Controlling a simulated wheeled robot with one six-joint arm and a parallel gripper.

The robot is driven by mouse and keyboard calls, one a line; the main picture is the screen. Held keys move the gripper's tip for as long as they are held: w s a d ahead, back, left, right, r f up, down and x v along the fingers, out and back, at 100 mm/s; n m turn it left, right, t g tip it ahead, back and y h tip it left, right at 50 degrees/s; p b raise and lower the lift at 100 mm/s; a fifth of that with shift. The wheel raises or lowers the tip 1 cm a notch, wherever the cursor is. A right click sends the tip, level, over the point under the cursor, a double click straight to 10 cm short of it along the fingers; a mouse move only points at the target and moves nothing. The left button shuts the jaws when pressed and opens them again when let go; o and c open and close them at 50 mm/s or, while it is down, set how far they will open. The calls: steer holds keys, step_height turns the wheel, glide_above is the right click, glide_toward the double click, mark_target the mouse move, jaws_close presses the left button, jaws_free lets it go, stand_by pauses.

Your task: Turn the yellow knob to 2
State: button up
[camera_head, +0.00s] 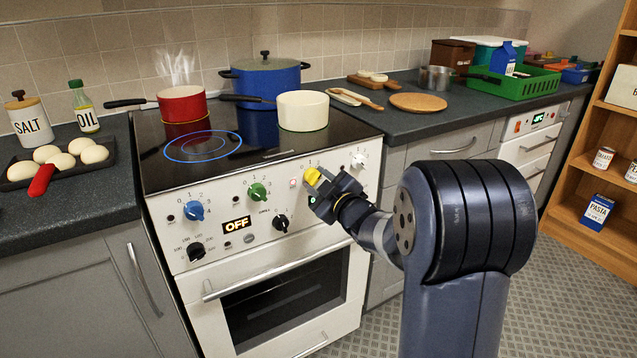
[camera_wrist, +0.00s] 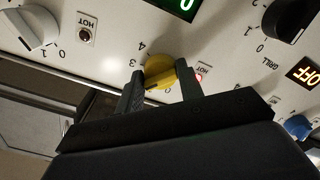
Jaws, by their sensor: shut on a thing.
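The yellow knob (camera_head: 313,176) is on the right part of the white stove's front panel (camera_head: 232,185). My gripper (camera_head: 321,183) reaches it from the right. In the wrist view the yellow knob (camera_wrist: 161,70) sits between the two dark fingers of my gripper (camera_wrist: 161,84), which are shut on its sides. A 4 and a 3 show at the knob's upper left, and a 0 below it. A dark mark is on the knob's lower edge; I cannot tell exactly which number it points to.
A blue knob (camera_head: 194,210), green knob (camera_head: 258,192), black knobs (camera_head: 281,222) and white knob (camera_head: 358,160) are on the same panel. The oven handle (camera_head: 275,270) sticks out below. A cream pot (camera_head: 303,111), red pot (camera_head: 182,104) and blue pot (camera_head: 264,79) stand on the hob.

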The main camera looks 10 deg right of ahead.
steer(key=o, duration=1)
steer(key=p+v, duration=0.1)
steer(key=v, duration=0.9)
steer(key=shift+s+d, duration=0.1)
steer(key=shift+s, duration=0.3)
steer(key=b+x, duration=0.1)
steer(key=x, duration=1)
steer(key=shift+s, duration=0.1)
